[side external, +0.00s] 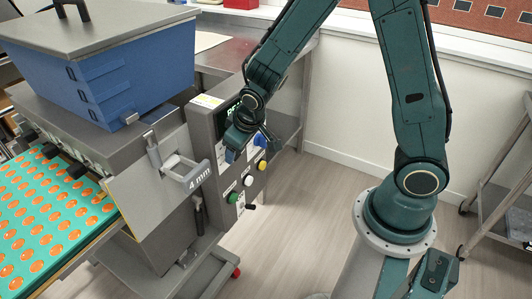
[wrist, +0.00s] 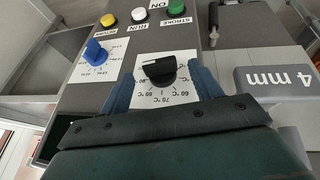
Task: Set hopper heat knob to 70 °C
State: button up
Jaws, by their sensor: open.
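The hopper heat knob (wrist: 155,68) is black and sits on a white dial plate with °C marks, among them 60, 70 and 80, in the wrist view. I cannot tell for sure which mark it points to. My gripper (wrist: 160,88) is open, with one blue finger to each side of the knob; I see no clear contact. In the side view my gripper (side external: 238,146) is at the upper part of the control panel (side external: 210,125) and hides the knob.
A blue selector knob (wrist: 95,52) is beside the heat dial. Yellow (wrist: 109,20), white (wrist: 138,15) and green (wrist: 175,9) buttons are farther along the panel. A grey handle block marked 4 mm (wrist: 275,82) stands to the right. The blue hopper (side external: 115,75) stands left of the panel.

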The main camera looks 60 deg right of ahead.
jog(key=shift+x, duration=0.8)
jog(key=c, duration=1)
jog(key=shift+a+h, duration=0.15)
jog(key=shift+h, duration=0.15)
jog(key=shift+a+f+n+h, duration=0.1)
jog(key=shift+a+n+h, duration=0.1)
jog(key=shift+h, duration=0.45)
jog(key=shift+a+f+n+h, duration=0.1)
jog(key=shift+n+h, duration=0.1)
jog(key=shift+h, duration=0.45)
jog(key=shift+a+f+n+t+h, duration=0.1)
jog(key=shift+a+n+t+h, duration=0.1)
jog(key=shift+h, duration=0.8)
jog(key=shift+a+f+n+t+h, duration=0.1)
jog(key=shift+n+h, duration=0.1)
jog(key=shift+h, duration=0.8)
